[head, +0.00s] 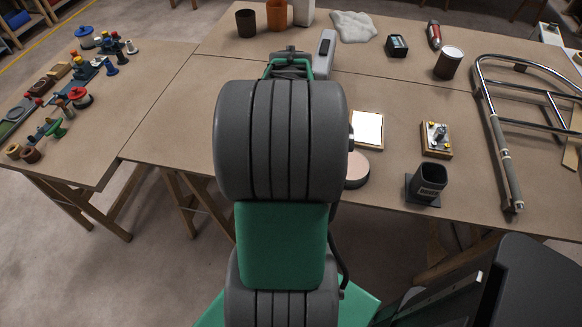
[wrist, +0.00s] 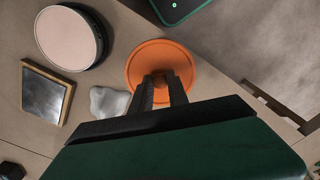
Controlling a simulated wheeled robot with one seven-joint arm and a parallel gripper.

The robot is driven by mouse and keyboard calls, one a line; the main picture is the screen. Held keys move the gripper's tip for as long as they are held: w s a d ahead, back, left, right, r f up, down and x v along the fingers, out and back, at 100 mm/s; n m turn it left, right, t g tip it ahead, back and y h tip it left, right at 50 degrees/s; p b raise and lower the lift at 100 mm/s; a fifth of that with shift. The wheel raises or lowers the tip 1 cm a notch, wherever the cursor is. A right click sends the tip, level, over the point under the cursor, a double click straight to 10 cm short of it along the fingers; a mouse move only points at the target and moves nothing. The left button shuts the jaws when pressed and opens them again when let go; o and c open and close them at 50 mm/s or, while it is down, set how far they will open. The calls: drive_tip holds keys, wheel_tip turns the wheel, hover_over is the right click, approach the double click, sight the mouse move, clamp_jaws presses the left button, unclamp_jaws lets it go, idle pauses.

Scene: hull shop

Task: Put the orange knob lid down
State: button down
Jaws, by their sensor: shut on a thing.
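The orange knob lid (wrist: 185,62) is a flat round disc with a raised rim and a knob in its middle, seen in the wrist view. My gripper (wrist: 164,85) is shut on its knob, with the two dark fingers on either side of it. The disc faces the camera and lies over the brown tabletop near the table's edge. I cannot tell whether it touches the table or hangs above it. In the head view my arm hides the lid and the fingers.
A pink-topped round disc (head: 357,168) and a framed square plate (head: 367,130) lie right of my arm; a pale lump (wrist: 109,103) shows beside the lid. A dark square holder (head: 428,183) stands near the front edge. Brown cups (head: 246,23) stand at the back.

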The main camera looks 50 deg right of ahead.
drive_tip(key=shift+w+d+f+b, duration=0.25)
drive_tip(key=shift+d+f, duration=0.1)
drive_tip(key=shift+f, duration=0.25)
drive_tip(key=shift+w+d+f+b, duration=0.2)
drive_tip(key=shift+d+f, duration=0.1)
drive_tip(key=shift+f, duration=0.25)
drive_tip(key=f+b, duration=0.3)
drive_tip(key=shift+w+d+f, duration=0.2)
drive_tip(key=shift+d+f, duration=0.05)
drive_tip(key=shift+f, duration=0.05)
drive_tip(key=shift+r, duration=0.2)
drive_tip(key=shift+f, duration=0.2)
drive_tip(key=c, duration=1.3)
unclamp_jaws()
